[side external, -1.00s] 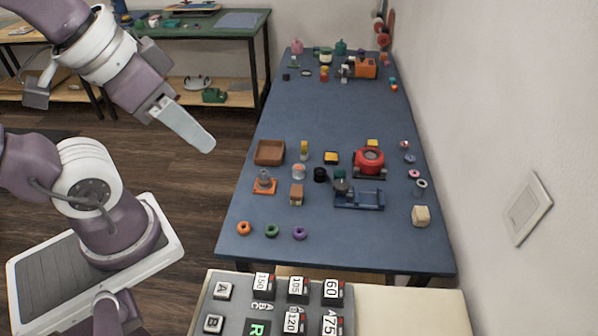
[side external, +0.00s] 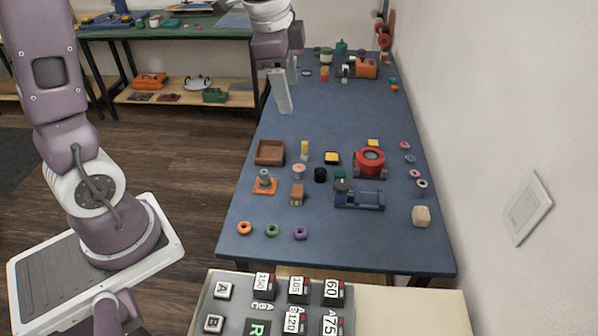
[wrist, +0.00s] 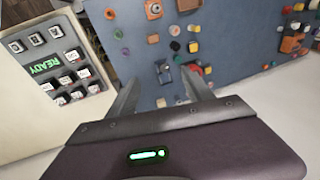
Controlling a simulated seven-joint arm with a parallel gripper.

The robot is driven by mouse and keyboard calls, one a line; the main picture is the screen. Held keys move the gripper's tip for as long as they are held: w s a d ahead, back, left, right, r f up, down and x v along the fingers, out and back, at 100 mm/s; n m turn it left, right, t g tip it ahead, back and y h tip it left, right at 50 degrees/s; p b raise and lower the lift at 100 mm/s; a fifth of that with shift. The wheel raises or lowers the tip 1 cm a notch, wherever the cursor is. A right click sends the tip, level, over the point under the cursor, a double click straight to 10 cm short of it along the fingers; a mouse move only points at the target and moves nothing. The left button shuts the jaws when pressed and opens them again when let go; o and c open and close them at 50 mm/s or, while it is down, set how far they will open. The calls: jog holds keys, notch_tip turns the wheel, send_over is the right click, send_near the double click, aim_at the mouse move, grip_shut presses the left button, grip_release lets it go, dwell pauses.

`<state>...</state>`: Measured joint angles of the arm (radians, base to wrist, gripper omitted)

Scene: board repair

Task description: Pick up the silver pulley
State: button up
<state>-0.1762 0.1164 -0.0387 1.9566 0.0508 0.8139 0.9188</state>
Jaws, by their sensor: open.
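The silver pulley (side external: 421,185) is a small grey ring near the right edge of the blue table, in the side view. It is the nearest of a short column of small rings, just beyond a cream block. My gripper (side external: 284,104) hangs above the left part of the table, well to the left of the pulley and empty. In the wrist view my gripper (wrist: 160,78) has its two fingers spread wide, with the table far below. There the pulley is too small to tell from the other small parts.
The cream block (side external: 421,216), a blue vise (side external: 360,199) and a red round device (side external: 368,161) stand near the pulley. Pink (side external: 414,174) and blue (side external: 410,159) rings lie beyond it. A white wall borders the table's right.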

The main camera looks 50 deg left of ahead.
jog(key=w+a+f+m+g, duration=0.1)
jog(key=w+a+f+m, duration=0.2)
jog(key=w+f, duration=0.3)
jog(key=m+g, duration=0.2)
jog(key=m, duration=0.5)
send_over(299, 168)
jog(key=shift+h, duration=0.4)
jog(key=f, duration=2)
jog(key=shift+w+d+f, duration=0.15)
jog(key=shift+w+d, duration=0.15)
jog(key=shift+d, duration=0.1)
jog(key=f, duration=0.4)
jog(key=a+f, duration=0.1)
jog(key=f, duration=0.1)
jog(key=shift+s+f, duration=0.25)
jog(key=shift+f, duration=0.15)
grip_shut()
